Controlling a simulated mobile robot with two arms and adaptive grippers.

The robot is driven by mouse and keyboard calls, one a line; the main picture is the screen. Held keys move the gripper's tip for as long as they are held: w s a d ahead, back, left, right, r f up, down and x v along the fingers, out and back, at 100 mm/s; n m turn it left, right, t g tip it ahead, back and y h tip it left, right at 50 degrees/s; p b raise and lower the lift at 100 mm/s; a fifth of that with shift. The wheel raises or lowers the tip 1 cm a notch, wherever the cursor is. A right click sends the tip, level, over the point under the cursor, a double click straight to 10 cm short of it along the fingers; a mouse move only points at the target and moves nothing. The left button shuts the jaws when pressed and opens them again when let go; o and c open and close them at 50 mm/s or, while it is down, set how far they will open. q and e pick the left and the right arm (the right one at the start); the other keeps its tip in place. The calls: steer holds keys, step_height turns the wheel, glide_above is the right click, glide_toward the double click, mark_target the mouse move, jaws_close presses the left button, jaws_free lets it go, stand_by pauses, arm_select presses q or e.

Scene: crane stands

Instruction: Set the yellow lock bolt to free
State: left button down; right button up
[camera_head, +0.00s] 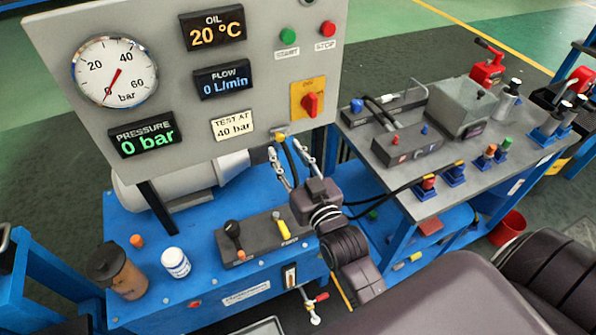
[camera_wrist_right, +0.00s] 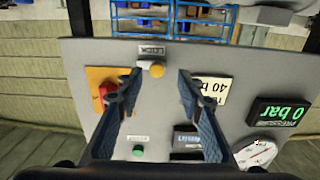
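The yellow lock bolt (camera_head: 280,137) is a small round knob at the lower edge of the grey panel. It also shows in the right wrist view (camera_wrist_right: 157,70), next to a LOCK label (camera_wrist_right: 151,50). My right gripper (camera_head: 284,147) is open in front of the panel's lower edge. In the right wrist view its two fingers (camera_wrist_right: 158,82) stand apart on either side of the bolt, with nothing between them; I cannot tell how far the tips are from the panel. My left gripper is not in view.
A red rotary switch (camera_head: 311,103) on an orange plate sits above the bolt. Below is a blue bench with a valve block (camera_head: 258,239) and its yellow lever (camera_head: 283,226). A brown bottle (camera_head: 117,270) and a white jar (camera_head: 175,263) stand at left. A grey-topped cart (camera_head: 430,206) is at right.

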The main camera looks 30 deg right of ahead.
steer(key=s, duration=0.7)
steer(key=shift+s+a, duration=0.25)
steer(key=shift+s, duration=0.1)
steer(key=shift+f, duration=0.1)
